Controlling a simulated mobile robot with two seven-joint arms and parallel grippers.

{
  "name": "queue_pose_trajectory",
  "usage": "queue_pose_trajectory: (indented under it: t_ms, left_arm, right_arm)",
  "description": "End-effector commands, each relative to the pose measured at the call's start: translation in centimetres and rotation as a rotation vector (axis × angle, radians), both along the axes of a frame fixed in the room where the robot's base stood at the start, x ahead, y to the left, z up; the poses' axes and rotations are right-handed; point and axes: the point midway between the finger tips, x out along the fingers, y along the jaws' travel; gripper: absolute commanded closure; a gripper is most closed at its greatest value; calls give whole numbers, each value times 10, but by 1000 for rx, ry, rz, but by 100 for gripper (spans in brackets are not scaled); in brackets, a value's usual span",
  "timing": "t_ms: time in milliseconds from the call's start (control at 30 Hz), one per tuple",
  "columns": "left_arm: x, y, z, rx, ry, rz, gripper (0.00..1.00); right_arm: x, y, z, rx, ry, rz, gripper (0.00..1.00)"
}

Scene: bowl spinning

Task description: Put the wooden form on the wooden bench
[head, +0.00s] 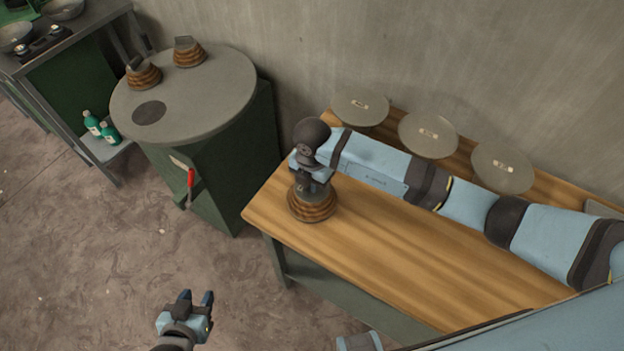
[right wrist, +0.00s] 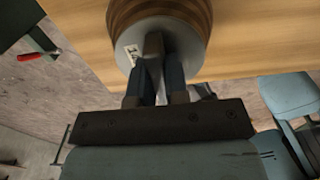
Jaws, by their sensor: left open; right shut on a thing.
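The wooden form (head: 312,205), a stepped brown piece with a grey top and a handle, is at the left end of the wooden bench (head: 400,255). My right gripper (head: 311,183) is above it, shut on its handle. In the right wrist view the fingers (right wrist: 158,85) close on the handle of the form (right wrist: 180,30), with the bench top (right wrist: 80,25) behind it. The form looks upright, at or just over the bench surface; I cannot tell if it touches. My left gripper (head: 196,299) is open and empty over the floor, left of the bench.
Two similar forms (head: 189,53) (head: 144,74) stand on a round grey-topped green machine (head: 230,85) with a red-handled lever (head: 190,178). Green bottles (head: 103,127) sit on a shelf at left. The bench's middle is clear.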

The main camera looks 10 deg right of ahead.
Motion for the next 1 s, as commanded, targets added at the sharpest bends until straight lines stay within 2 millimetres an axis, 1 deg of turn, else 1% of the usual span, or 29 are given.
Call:
queue_pose_trajectory:
  t_ms: [133,267,300,367,400,633,700,767,867,1000]
  left_arm:
    - [0,0,0,0,-1,0,57]
    - [1,0,-1,-1,-3,0,57]
    - [1,0,0,-1,-3,0,57]
    - [1,0,0,-1,-4,0,57]
    - [1,0,0,-1,-4,0,57]
    - [1,0,1,-1,-4,0,57]
    - [1,0,3,-1,-4,0,57]
    - [1,0,1,-1,-4,0,57]
    - [1,0,-1,-1,-5,0,57]
    - [1,0,-4,-1,-4,0,57]
  right_arm:
    - [0,0,1,1,-1,0,100]
    - [0,0,-3,1,-1,0,100]
    - [0,0,-2,0,0,0,76]
    - [0,0,-2,0,0,0,62]
    - [0,0,-2,1,1,0,60]
    - [0,0,-2,1,1,0,60]
    - [0,0,2,1,1,0,60]
    - [0,0,6,1,-1,1,60]
    - [1,0,20,1,-3,1,60]
    - [1,0,50,1,-4,2,60]
